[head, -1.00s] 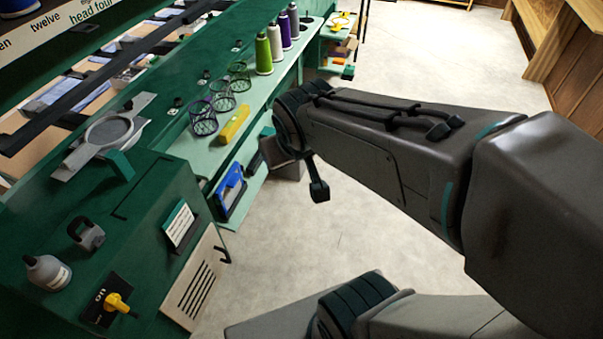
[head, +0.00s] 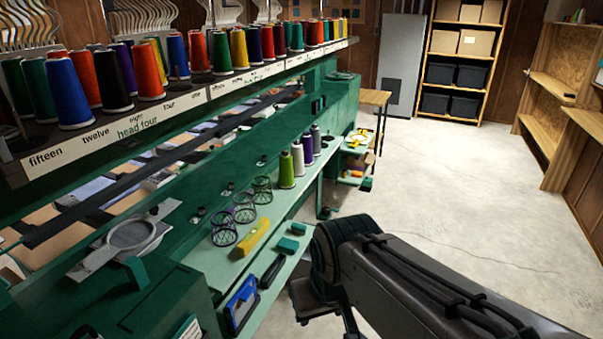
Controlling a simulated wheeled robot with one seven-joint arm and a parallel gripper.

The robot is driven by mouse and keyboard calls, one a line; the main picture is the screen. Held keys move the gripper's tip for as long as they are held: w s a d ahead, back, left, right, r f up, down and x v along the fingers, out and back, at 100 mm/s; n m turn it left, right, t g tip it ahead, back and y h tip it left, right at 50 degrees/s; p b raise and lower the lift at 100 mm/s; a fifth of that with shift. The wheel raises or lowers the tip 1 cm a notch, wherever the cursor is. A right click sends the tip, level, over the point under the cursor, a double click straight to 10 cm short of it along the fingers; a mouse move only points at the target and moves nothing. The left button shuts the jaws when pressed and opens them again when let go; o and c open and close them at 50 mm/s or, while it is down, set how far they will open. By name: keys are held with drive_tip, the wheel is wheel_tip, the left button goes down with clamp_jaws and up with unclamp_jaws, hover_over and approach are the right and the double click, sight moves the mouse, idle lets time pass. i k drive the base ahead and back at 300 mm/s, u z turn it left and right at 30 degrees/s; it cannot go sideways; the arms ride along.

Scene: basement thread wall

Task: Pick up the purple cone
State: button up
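A purple cone (head: 308,147) of thread stands upright on the light green lower ledge (head: 282,208) of the machine in the head view. It is in a short row, between a white cone (head: 298,160) and a greyish cone (head: 316,138), with a lime green cone (head: 286,170) at the near end. My arm comes in from the lower right, and its visible dark joint is to the right of and nearer than the row. My gripper's fingers cannot be made out. The purple cone is apart from the arm and only partly covered by its neighbours.
An upper rack (head: 225,88) holds many coloured cones, some purplish. Wire baskets (head: 243,208), a yellow block (head: 254,238) and a blue-framed item (head: 240,303) sit nearer. A small table (head: 376,98) and shelving (head: 459,60) stand behind. The floor at right is clear.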

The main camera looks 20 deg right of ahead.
sight(307, 142)
drive_tip(key=z, duration=0.9)
drive_tip(key=i, duration=0.95)
drive_tip(key=z, duration=0.7)
drive_tip(key=i, duration=0.85)
drive_tip(key=u, duration=0.95)
drive_tip(key=i, duration=0.55)
drive_tip(key=u, duration=0.55)
